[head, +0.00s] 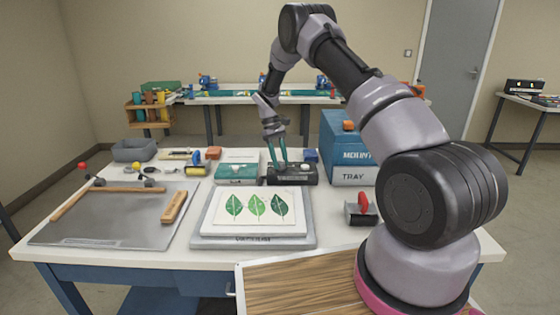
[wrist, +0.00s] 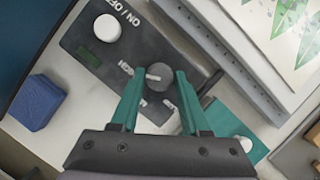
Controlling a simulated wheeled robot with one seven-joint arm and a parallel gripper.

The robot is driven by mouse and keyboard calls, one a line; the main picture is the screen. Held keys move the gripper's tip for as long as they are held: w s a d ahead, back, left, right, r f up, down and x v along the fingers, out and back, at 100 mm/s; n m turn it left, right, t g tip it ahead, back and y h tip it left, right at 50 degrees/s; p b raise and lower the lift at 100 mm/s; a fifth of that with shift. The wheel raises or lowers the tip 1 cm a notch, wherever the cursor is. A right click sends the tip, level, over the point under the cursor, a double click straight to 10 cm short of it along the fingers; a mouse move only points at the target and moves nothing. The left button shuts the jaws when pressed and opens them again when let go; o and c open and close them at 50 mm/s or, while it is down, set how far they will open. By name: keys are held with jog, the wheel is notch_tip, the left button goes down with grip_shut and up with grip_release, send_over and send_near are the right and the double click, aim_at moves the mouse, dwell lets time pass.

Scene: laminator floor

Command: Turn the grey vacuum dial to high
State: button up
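The grey vacuum dial (wrist: 158,78) sits on a dark control box (wrist: 185,48), which also stands at the back of the table in the head view (head: 300,177). A white mark on the dial's face lies on its left side in the wrist view, towards a label that seems to read HIGH (wrist: 126,69). Other small labels by the dial are partly hidden by the fingers. My gripper (wrist: 160,75) has its teal fingers on either side of the dial, with small gaps showing; contact is not clear. In the head view, my gripper (head: 278,164) points down at the box and hides the dial.
A white ON/OFF knob (wrist: 107,28) is on the same box. A blue block (wrist: 36,102) lies beside it. In the head view, a teal box (head: 237,173) stands left of the control box, a blue tray box (head: 350,150) right, and a leaf print (head: 255,211) in front.

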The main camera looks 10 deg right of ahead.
jog(key=o, duration=0.3)
jog(key=shift+o, duration=0.2)
jog(key=shift+r, duration=0.1)
jog(key=v, duration=1)
jog(key=shift+r, duration=0.25)
jog(key=shift+w+a, duration=0.1)
jog(key=shift+w, duration=0.05)
